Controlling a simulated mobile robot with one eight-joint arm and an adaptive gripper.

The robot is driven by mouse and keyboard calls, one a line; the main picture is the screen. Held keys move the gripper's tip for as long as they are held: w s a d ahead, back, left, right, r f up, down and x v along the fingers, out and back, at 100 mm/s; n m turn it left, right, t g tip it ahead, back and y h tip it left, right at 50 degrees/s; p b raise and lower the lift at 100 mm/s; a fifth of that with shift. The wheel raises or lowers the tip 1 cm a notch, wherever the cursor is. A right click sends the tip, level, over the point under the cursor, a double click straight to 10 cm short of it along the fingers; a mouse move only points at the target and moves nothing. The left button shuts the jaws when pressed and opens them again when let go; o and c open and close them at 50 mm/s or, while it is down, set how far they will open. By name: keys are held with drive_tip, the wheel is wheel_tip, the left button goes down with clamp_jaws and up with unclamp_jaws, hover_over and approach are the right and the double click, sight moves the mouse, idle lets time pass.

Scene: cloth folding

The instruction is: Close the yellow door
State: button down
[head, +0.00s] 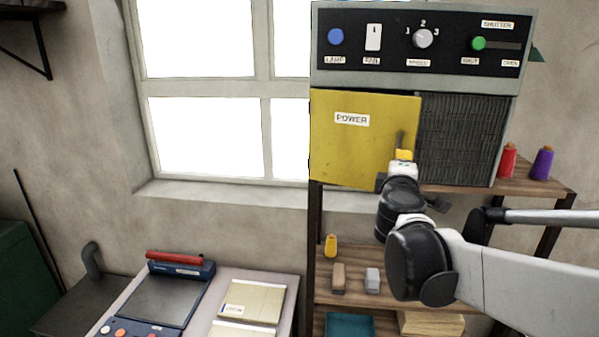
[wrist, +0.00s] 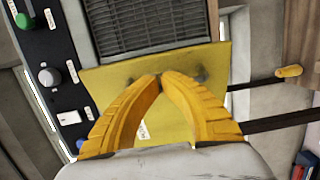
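The yellow door (head: 358,145), labelled POWER, is on the left of the cabinet's lower front. It also shows in the wrist view (wrist: 105,88), where it reaches past the sides of the dark ribbed panel (head: 462,138). I cannot tell how far the door stands off the cabinet. A dark upright handle-like piece shows near its right edge. My gripper (wrist: 160,77) is in front of the door near that edge. Its yellow fingers meet, or nearly meet, at the tips, with nothing clearly held between them. Contact with the door is unclear. In the head view my gripper (head: 403,155) is small.
A control panel (head: 380,60) with knobs and a switch is above the door. Small items sit on the lower shelf. A table with a blue device (head: 165,295) is at lower left.

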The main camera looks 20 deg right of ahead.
drive_tip(key=s+d+b+x, duration=0.1)
drive_tip(key=b+x, duration=0.1)
drive_tip(key=x, duration=0.5)
idle(0.5)
